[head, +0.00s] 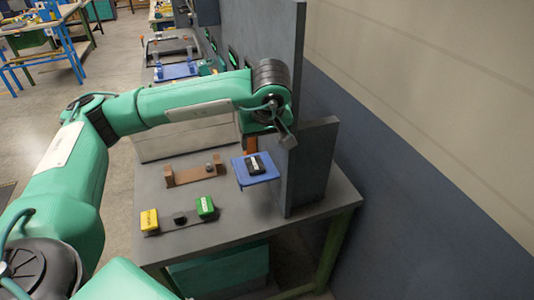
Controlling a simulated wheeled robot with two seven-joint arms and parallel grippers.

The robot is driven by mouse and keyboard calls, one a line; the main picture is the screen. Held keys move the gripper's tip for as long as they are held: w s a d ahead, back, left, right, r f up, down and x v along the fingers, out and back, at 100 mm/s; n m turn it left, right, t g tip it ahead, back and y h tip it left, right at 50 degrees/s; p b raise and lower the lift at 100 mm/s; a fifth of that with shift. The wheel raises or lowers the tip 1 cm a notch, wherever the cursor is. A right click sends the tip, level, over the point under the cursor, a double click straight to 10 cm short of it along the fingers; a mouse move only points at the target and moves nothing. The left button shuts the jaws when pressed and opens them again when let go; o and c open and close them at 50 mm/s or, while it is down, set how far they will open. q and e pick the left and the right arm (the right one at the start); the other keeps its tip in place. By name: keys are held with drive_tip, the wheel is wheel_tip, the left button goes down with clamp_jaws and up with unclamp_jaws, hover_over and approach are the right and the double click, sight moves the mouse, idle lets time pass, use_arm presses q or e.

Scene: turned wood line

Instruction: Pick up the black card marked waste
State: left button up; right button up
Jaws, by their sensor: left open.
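A small black card-like piece with a white mark (257,161) lies on a blue tray (242,178) near the table's right side. Its writing is too small to read, so I cannot tell whether it says waste. My left gripper (287,139) is above and to the right of the tray, close to the grey upright panel. It is open and holds nothing that I can see. It is apart from the black piece. My right gripper is not in view.
On the grey table (222,232), a yellow block (149,220), a small black knob (180,218) and a green block (205,207) stand in a row. A brown wooden holder (195,176) lies behind them. A grey upright panel (314,165) borders the tray's right side.

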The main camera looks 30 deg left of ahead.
use_arm(q)
drive_tip(key=p, duration=0.2)
approach(255, 164)
drive_tip(key=p+x, duration=0.1)
drive_tip(key=x, duration=0.2)
drive_tip(key=shift+w, duration=0.1)
drive_tip(key=shift+f+p, duration=0.15)
drive_tip(key=shift+p, duration=0.2)
drive_tip(key=p+x, duration=0.2)
drive_tip(key=x, duration=0.2)
drive_tip(key=shift+a, duration=0.1)
drive_tip(key=shift+f, duration=0.4)
drive_tip(key=c, duration=0.8)
drive_tip(key=shift+c, duration=1.3)
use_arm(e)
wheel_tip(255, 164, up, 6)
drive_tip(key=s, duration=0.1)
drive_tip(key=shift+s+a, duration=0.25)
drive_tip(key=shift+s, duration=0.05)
